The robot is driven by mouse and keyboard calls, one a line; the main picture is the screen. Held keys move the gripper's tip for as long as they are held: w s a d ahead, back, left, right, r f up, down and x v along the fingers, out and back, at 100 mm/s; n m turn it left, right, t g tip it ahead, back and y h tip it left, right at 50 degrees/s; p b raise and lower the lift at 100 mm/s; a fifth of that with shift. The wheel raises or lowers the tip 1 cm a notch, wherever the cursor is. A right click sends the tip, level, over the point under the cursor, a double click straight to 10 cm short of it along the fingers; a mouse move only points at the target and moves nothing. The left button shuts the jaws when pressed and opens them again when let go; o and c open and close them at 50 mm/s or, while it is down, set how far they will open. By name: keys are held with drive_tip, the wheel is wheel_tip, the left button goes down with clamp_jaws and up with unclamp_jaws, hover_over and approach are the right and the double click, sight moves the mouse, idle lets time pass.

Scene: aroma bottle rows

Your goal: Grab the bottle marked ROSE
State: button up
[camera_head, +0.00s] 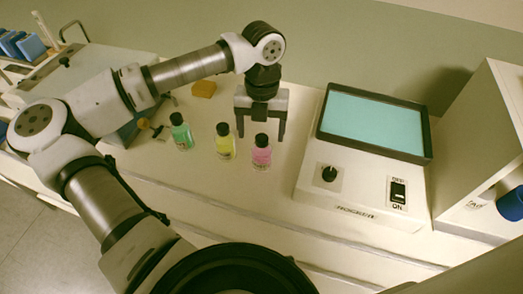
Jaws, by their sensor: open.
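Three small bottles with black caps stand upright in a row on the white counter: a green bottle (181,134), a yellow bottle (225,144) and a pink bottle (261,153). Their labels are too small to read, so I cannot tell which is marked ROSE. My gripper (261,138) is open and points down, with its two fingertips apart behind and above the pink bottle. It holds nothing. The pink bottle's cap shows between the fingertips in the picture; whether the fingers touch it I cannot tell.
A device with a light blue screen (372,122) and a switch stands right of the bottles. A white cabinet (490,150) is at the far right. A yellow block (204,90) lies behind the bottles. The counter (225,185) in front is clear.

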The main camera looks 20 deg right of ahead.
sight(262, 150)
drive_tip(key=f+p, duration=0.1)
drive_tip(key=f, duration=0.1)
drive_tip(key=s+f+p, duration=0.1)
drive_tip(key=f, duration=0.2)
drive_tip(key=shift+s+f, duration=0.15)
drive_tip(key=shift+a+f, duration=0.1)
drive_tip(key=shift+f, duration=0.4)
drive_tip(key=c, duration=1.2)
